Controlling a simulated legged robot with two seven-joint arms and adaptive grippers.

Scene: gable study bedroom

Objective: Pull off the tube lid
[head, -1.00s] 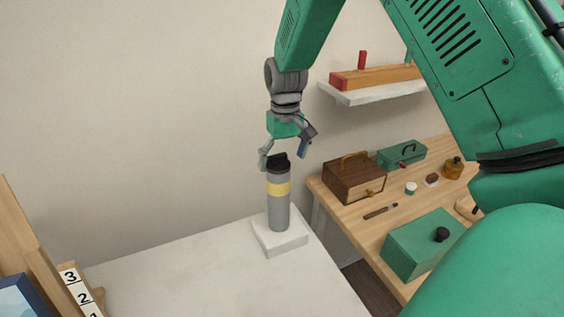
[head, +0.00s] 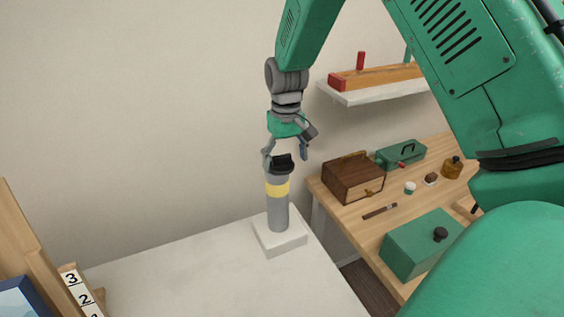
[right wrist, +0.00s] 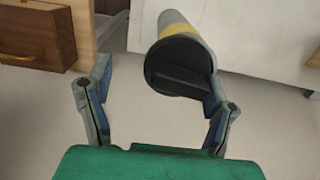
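The grey tube (head: 277,211) with a yellow band stands upright on a white square base (head: 281,241) at the right end of the white surface. Its black lid (head: 282,164) is on top. My right gripper (head: 286,154) is above the tube, pointing down, with its fingers spread around the lid's height. In the right wrist view the gripper (right wrist: 158,100) is open. The lid (right wrist: 180,65) shows between the fingers, close to the right finger, with a clear gap to the left one. I cannot tell whether that right finger touches it. My left gripper is not in view.
A wooden desk (head: 349,220) at right holds a brown box (head: 350,181), a green box (head: 416,246) and small items. A shelf (head: 370,94) hangs on the wall above it. Numbered blocks (head: 84,297) stand at lower left. The middle of the white surface is clear.

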